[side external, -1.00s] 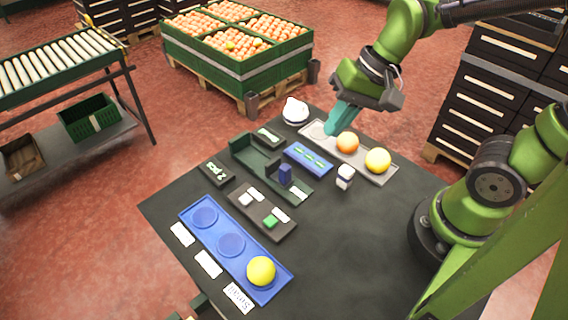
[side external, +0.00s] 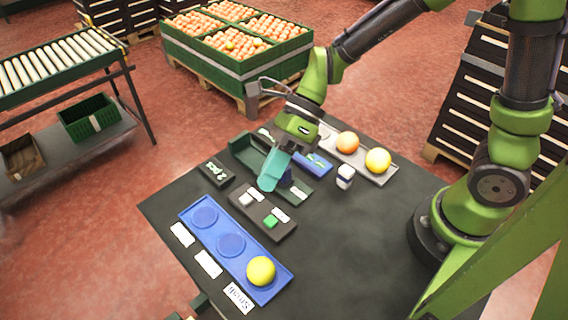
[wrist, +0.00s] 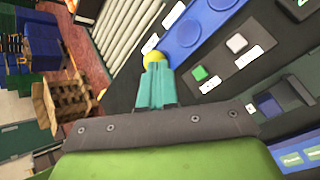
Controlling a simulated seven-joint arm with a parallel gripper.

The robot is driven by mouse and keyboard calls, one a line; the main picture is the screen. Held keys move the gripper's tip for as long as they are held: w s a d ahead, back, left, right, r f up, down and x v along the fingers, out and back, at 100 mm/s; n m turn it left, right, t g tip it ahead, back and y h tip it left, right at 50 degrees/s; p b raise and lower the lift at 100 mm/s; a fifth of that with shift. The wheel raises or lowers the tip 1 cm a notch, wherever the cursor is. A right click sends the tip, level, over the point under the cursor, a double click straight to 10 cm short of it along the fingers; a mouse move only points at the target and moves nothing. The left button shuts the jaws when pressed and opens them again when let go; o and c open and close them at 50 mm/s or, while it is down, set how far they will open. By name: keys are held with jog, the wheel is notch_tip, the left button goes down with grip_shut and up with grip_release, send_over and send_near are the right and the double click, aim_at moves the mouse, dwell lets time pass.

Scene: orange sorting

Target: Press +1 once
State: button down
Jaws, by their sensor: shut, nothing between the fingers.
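A dark button panel (side external: 262,213) lies mid-table, with a white button (side external: 246,200) and a green button (side external: 271,221), each beside a white label too small to read surely. In the wrist view the green button (wrist: 199,73) and white button (wrist: 236,43) lie right of the fingertips. A smaller dark panel (side external: 216,173) with white and green marks sits behind it at left. My gripper (side external: 268,186) has its teal fingers shut and empty, above the far edge of the button panel. Its fingertips also show in the wrist view (wrist: 155,66). I see no contact with a button.
A blue tray (side external: 231,246) with round wells holds a yellow fruit (side external: 261,270). A dark green holder (side external: 243,149) with a blue block (side external: 285,176) stands close behind my fingers. A grey tray (side external: 330,140) holds an orange and a yellow fruit. The right front table is clear.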

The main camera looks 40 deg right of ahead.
aim_at(273, 216)
jog(key=shift+f, duration=4.4)
jog(key=shift+f, duration=0.15)
jog(key=shift+f, duration=0.3)
jog(key=shift+f, duration=0.5)
jog(key=shift+r, duration=0.95)
jog(key=shift+r, duration=2.5)
